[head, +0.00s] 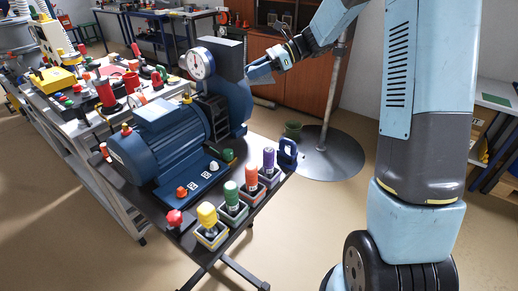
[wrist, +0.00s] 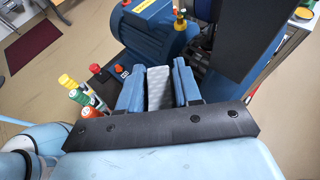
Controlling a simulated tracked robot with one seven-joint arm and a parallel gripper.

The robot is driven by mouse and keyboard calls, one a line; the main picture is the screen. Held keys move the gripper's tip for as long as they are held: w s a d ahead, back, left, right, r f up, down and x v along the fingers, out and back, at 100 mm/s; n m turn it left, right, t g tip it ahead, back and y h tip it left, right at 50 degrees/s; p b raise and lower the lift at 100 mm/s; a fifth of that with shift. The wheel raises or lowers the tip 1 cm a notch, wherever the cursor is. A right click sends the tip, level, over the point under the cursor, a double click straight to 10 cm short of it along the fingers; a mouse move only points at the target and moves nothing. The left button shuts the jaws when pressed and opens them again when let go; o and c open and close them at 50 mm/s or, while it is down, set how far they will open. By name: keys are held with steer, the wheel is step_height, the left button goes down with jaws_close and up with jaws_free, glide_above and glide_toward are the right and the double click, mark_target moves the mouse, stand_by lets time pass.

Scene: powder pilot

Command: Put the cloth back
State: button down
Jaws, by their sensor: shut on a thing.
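My gripper (head: 265,67) is up in the air to the right of the pressure gauge and dark block on the blue motor unit. In the wrist view my gripper (wrist: 158,80) has its two blue fingers shut on a pale grey, textured piece, which looks like the cloth (wrist: 158,92). The cloth is upright between the fingers, clear of the table top. In the head view I cannot make the cloth out apart from the fingers. No place marked for the cloth can be made out.
The blue motor (head: 158,140) stands on a dark cart. A pole rises from a round base (head: 335,160).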

mark_target(255, 148)
steer(key=shift+w+a+r, duration=0.15)
steer(key=shift+r, duration=0.1)
steer(key=shift+f+t, duration=0.3)
step_height(255, 148, down, 27)
steer(key=shift+f, duration=0.1)
stand_by(0.3)
steer(key=c, duration=0.8)
jaws_free()
steer(key=v, duration=1.2)
